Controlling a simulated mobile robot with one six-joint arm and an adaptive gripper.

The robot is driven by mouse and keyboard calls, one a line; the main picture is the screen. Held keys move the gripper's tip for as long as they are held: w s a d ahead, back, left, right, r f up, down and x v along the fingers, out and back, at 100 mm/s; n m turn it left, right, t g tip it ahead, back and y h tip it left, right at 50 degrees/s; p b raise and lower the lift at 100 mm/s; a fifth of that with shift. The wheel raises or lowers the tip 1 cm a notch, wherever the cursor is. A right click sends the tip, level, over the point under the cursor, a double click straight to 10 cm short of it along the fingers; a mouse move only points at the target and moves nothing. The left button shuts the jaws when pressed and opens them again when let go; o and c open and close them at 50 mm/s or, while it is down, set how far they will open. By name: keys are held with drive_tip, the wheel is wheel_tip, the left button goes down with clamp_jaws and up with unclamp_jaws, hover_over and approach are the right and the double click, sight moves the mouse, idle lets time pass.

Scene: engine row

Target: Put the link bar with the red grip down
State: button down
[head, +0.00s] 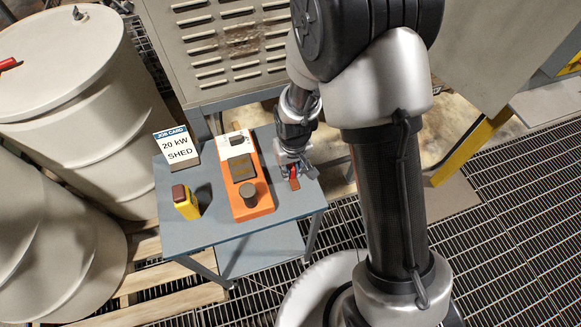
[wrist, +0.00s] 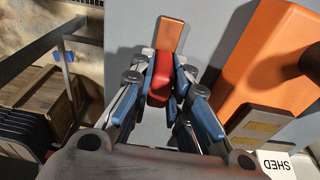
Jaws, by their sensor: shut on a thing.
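The link bar shows in the wrist view as a red grip (wrist: 159,80) with a copper-brown flat bar (wrist: 171,36) extending past the fingertips. My gripper (wrist: 161,84) is shut on the red grip, with a blue-padded finger on each side. In the head view my gripper (head: 291,168) is low over the right part of the grey-blue table (head: 215,236). The red-brown bar (head: 294,184) shows just below the fingers there. I cannot tell whether the bar touches the tabletop.
An orange device (head: 262,201) with a dark knob lies just left of my gripper. A yellow block with a brown top (head: 187,203) and a job card reading "20 kW SHED" (head: 178,147) stand further left. Cream drums (head: 65,75) stand beside the table. The table's front right is clear.

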sight(292, 169)
drive_tip(key=shift+r, duration=0.1)
drive_tip(key=c, duration=2)
unclamp_jaws()
drive_tip(key=shift+f, duration=0.2)
drive_tip(key=o, duration=0.5)
drive_tip(key=shift+c, duration=0.2)
wheel_tip(292, 169, up, 13)
drive_tip(key=s+p, duration=0.1)
drive_tip(key=p, duration=0.2)
drive_tip(key=shift+s+d+f, duration=0.2)
drive_tip(key=shift+d, duration=0.05)
